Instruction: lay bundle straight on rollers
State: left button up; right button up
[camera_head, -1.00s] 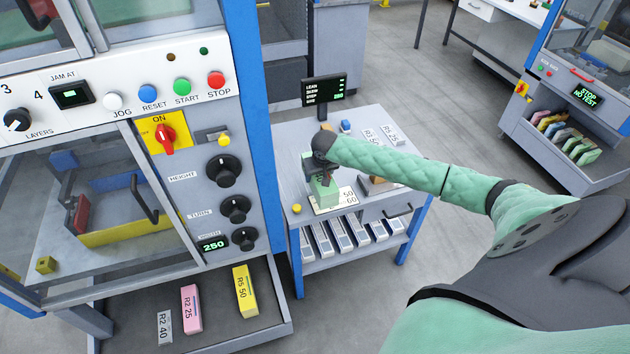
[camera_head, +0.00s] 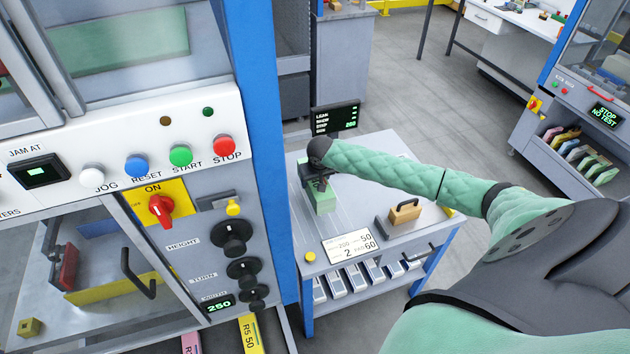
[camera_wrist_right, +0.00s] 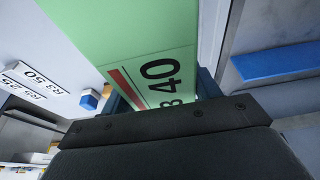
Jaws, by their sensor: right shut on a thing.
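My right gripper (camera_head: 318,182) is shut on a green bundle (camera_head: 323,201) at the left part of the grey table (camera_head: 375,219). In the right wrist view the bundle (camera_wrist_right: 150,35) fills the upper middle, with a red stripe and a printed "40" on its face. The jaws grip it at its near end in that view. In the head view the bundle stands low over the table top; I cannot tell whether it touches it. My left gripper is not in view.
A white card (camera_head: 350,245) and a wooden-handled block (camera_head: 405,211) are on the table. A small display (camera_head: 335,119) stands behind. The blue post (camera_head: 255,150) and control panel (camera_head: 120,160) stand close on the left. A yellow button (camera_head: 310,256) sits at the table's front left.

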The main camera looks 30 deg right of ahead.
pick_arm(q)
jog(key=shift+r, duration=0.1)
pick_arm(e)
jog(key=shift+w+r, duration=0.1)
jog(key=shift+r+p, duration=0.1)
jog(key=shift+p, duration=0.55)
jog(key=shift+f+b, duration=0.35)
jog(key=shift+f, duration=0.5)
jog(key=shift+f+b, duration=0.4)
jog(key=shift+f, duration=1.65)
jog(key=shift+f+b, duration=0.4)
jog(key=shift+f, duration=0.55)
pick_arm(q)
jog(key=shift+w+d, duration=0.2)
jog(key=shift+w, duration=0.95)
pick_arm(e)
jog(key=shift+f, duration=0.15)
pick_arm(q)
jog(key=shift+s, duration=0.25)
